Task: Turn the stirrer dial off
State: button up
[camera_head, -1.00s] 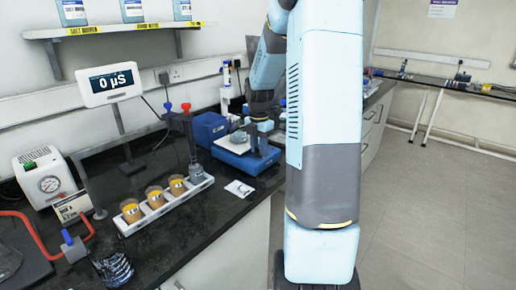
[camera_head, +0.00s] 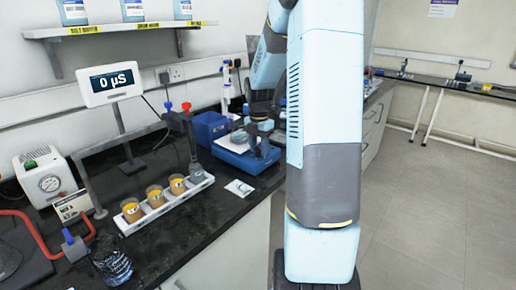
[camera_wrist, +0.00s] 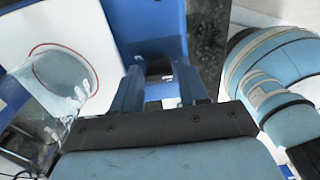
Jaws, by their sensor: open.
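The stirrer (camera_head: 247,163) is a blue unit with a white top plate, standing on the black bench; its blue body (camera_wrist: 150,22) and white plate (camera_wrist: 88,22) fill the upper left of the wrist view. The dial is not clear in the head view.
A white rack (camera_head: 165,207) with several orange-filled beakers stands left of the stirrer. A meter (camera_head: 110,84) reads 0 µS. A blue box (camera_head: 210,127) sits behind the stirrer. A white card (camera_head: 239,188) lies near the bench edge. The floor at right is clear.

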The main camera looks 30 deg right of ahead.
notch_tip(320, 180, up, 14)
jog(key=shift+f, duration=0.2)
dwell(0.7)
